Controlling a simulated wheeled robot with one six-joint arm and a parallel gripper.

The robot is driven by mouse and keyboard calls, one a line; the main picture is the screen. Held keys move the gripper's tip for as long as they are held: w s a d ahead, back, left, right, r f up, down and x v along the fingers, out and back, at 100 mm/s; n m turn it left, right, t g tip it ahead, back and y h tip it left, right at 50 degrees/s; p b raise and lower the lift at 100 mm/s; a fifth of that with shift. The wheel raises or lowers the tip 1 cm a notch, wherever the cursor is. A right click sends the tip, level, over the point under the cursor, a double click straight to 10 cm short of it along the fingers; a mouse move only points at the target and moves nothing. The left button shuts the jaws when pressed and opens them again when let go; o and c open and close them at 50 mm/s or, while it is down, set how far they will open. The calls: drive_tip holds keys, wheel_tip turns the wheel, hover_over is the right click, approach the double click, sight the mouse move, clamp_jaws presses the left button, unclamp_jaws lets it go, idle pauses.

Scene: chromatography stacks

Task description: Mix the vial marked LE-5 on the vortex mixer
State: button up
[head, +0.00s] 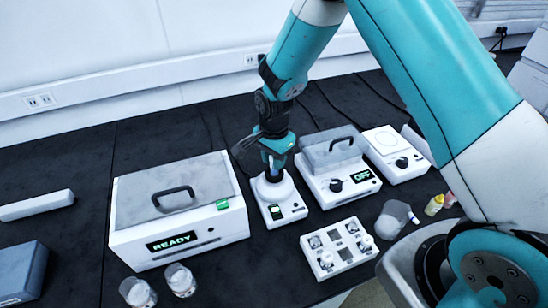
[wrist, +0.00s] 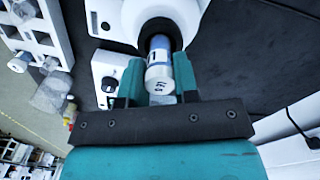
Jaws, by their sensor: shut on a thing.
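My gripper (head: 270,158) is over the small white vortex mixer (head: 286,206) in the head view, pointing down. In the wrist view my gripper (wrist: 160,80) is shut on a vial (wrist: 158,58) with a white cap and a blue band. The marking on the vial is too small and turned to read surely. The vial's far end is at the dark cup of the mixer (wrist: 122,18); how firmly it sits in the cup cannot be told. The mixer has a small lit display on its front.
A white box reading READY (head: 185,235) stands left of the mixer, and a device reading OFF (head: 330,178) stands right. A white rack (head: 312,262) holding several vials lies in front. Glass beakers (head: 180,280) stand at the front left. A balance-like device (head: 400,165) is farther right.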

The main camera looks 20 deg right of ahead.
drive_tip(key=shift+f+b, duration=0.3)
drive_tip(key=shift+f, duration=0.25)
idle(2.0)
drive_tip(key=shift+r, duration=0.2)
idle(1.4)
drive_tip(key=o, duration=1.3)
drive_tip(key=shift+r+p, duration=2.45)
drive_tip(key=shift+r, duration=0.6)
